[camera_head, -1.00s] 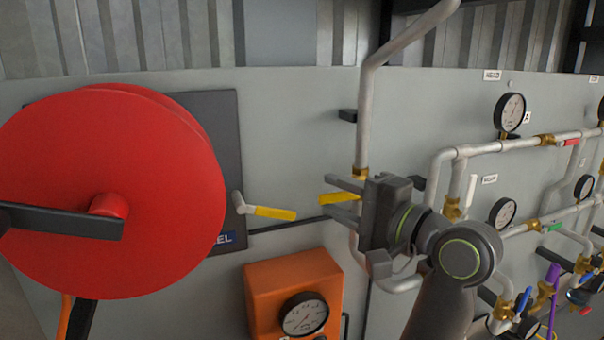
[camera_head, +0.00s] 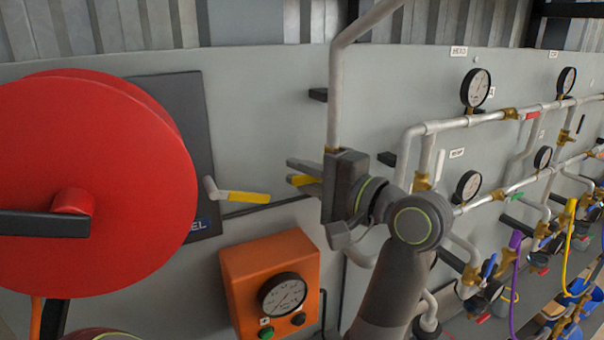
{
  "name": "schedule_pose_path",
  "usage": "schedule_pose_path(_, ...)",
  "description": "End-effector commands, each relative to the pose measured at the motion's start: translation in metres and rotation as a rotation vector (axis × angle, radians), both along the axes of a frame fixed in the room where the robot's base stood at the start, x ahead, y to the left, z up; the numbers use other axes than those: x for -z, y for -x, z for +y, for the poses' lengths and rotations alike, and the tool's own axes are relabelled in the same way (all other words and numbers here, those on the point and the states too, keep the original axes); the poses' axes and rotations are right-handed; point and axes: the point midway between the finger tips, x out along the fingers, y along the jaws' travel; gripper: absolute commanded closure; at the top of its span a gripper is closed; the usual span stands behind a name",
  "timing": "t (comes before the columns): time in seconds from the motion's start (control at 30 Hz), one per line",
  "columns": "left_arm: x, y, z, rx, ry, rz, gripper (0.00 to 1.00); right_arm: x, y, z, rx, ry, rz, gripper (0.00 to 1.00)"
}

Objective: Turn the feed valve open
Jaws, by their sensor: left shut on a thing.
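My left gripper (camera_head: 304,179) is shut on a yellow lever handle (camera_head: 302,181) beside the vertical grey pipe (camera_head: 336,90). The handle's end sticks out between the fingers and points left. The gripper body hides the rest of this handle and any valve body, and no label for it can be read. Another yellow lever (camera_head: 245,197) sits on a short bent grey pipe to the left, apart from the gripper tips. My right gripper is out of view.
A large red reel (camera_head: 100,170) fills the left side. An orange box (camera_head: 262,262) with a dial gauge (camera_head: 282,294) is below the gripper. Pipes with gauges (camera_head: 476,88), brass fittings and coloured levers crowd the right wall. A purple hose (camera_head: 515,260) hangs at lower right.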

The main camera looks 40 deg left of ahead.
Motion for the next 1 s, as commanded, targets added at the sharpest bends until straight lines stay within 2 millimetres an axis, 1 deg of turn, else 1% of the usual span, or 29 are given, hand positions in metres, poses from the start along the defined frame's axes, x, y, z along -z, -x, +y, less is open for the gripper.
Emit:
schedule_pose_path(0.17, 0.000, 0.000, 0.000, -0.001, -0.002, 0.006, 1.00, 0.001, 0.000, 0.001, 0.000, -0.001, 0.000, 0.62)
schedule_pose_path(0.37, -0.002, 0.000, 0.000, -0.001, -0.025, 0.058, 1.00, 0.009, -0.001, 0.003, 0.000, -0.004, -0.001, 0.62)
schedule_pose_path(0.7, -0.018, -0.003, -0.001, -0.002, -0.115, 0.276, 1.00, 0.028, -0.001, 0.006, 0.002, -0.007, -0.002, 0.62)
schedule_pose_path(1.0, -0.032, -0.008, -0.004, -0.002, -0.191, 0.462, 1.00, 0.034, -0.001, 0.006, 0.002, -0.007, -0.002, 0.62)
